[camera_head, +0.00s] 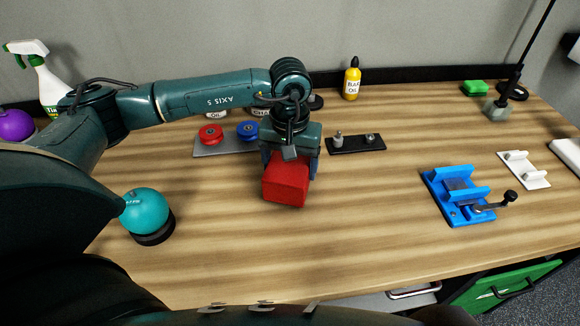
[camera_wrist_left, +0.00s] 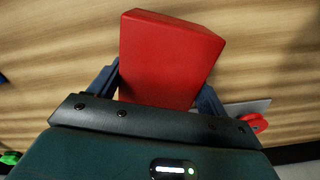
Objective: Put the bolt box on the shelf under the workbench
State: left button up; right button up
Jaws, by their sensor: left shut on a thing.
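The bolt box appears as a plain red box (camera_head: 286,184), held above or at the wooden workbench top (camera_head: 370,215) near the middle of the head view. My left gripper (camera_head: 290,165) points down and is shut on the red box, with its fingers on two opposite sides. In the left wrist view the red box (camera_wrist_left: 168,60) fills the space between the dark blue fingers of the left gripper (camera_wrist_left: 158,85). I cannot tell whether the box's underside touches the bench. The shelf under the workbench is hidden by the bench top. My right gripper is not in view.
A teal ball (camera_head: 146,212) stands at the left and a blue vise (camera_head: 458,195) at the right. Behind the box are a tray with red and blue discs (camera_head: 228,145), a black tray (camera_head: 356,144) and a yellow bottle (camera_head: 352,78). A green drawer (camera_head: 510,284) shows below the front edge.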

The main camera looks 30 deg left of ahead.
pick_arm(q)
jog(key=shift+f, duration=0.95)
jog(key=o, duration=1.1)
